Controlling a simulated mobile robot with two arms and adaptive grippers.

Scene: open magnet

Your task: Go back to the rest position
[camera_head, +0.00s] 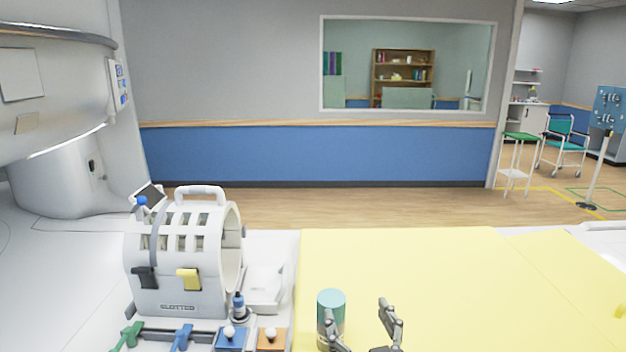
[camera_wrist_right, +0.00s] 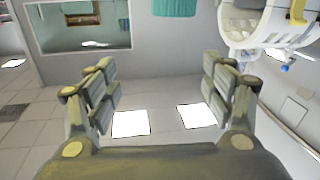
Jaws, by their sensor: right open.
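My right gripper (camera_head: 362,322) shows at the bottom of the head view, low over the yellow surface (camera_head: 400,262). Its fingers are spread, and in the right wrist view the gap between the fingertips (camera_wrist_right: 160,82) is empty. A teal-topped cylinder (camera_head: 331,300) stands upright just behind the left finger, which hides part of its lower side. I cannot tell whether the finger touches it. Its teal part also shows at the top edge of the right wrist view (camera_wrist_right: 175,7), beyond the fingers. My left gripper is in neither view.
A white slotted coil (camera_head: 180,285) with a handle stands left of the yellow surface. Small green, blue and orange fittings (camera_head: 232,338) lie in front of it. The large white magnet (camera_head: 50,120) fills the left. The yellow surface right of the gripper looks clear.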

